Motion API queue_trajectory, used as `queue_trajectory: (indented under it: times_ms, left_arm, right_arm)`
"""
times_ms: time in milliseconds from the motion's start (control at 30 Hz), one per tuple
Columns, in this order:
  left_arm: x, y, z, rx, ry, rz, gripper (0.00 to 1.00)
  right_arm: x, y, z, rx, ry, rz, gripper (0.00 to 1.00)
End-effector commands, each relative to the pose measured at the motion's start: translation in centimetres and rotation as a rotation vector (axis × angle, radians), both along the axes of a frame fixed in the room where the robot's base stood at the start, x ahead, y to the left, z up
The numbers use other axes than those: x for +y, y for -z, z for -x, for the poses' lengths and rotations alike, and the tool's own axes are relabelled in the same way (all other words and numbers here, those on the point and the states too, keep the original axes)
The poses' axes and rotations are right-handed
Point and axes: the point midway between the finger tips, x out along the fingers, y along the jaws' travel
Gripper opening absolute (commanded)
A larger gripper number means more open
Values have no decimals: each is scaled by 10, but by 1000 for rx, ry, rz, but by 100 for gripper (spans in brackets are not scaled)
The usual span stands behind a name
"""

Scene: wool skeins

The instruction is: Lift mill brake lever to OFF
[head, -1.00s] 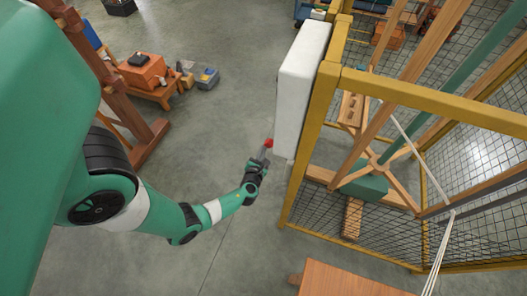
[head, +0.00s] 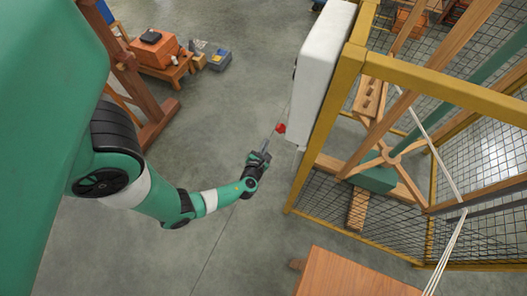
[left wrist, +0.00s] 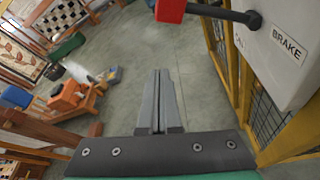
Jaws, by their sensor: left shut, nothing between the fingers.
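The brake lever has a red grip (left wrist: 171,10) on a black rod (left wrist: 225,13) that comes out of a white box (left wrist: 285,70) labelled BRAKE. In the head view the red grip (head: 281,128) stands at the left side of the white box (head: 322,60). My left gripper (head: 265,147) is shut and empty, just below and left of the red grip in the head view. My right gripper is not in view.
A yellow-framed mesh cage (head: 430,90) encloses wooden mill arms right of the box. A wooden table (head: 350,278) stands at the bottom. An orange box (head: 155,50) rests on a low bench at the upper left. Open floor lies left of the cage.

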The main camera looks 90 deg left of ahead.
Motion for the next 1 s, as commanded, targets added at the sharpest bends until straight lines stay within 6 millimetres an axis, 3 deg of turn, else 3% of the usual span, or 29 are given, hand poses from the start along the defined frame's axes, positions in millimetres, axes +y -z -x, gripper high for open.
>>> queue_trajectory:
  times_ms: [100, 300, 1000]
  left_arm:
    - [-27, -13, 6, 2, 9, 1, 0]
    - [-49, -17, 14, 1, 4, 0, 0]
    - [-53, -17, 16, 0, -1, 0, 0]
  right_arm:
    - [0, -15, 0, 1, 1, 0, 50]
    - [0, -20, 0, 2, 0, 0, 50]
    - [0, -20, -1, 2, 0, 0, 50]
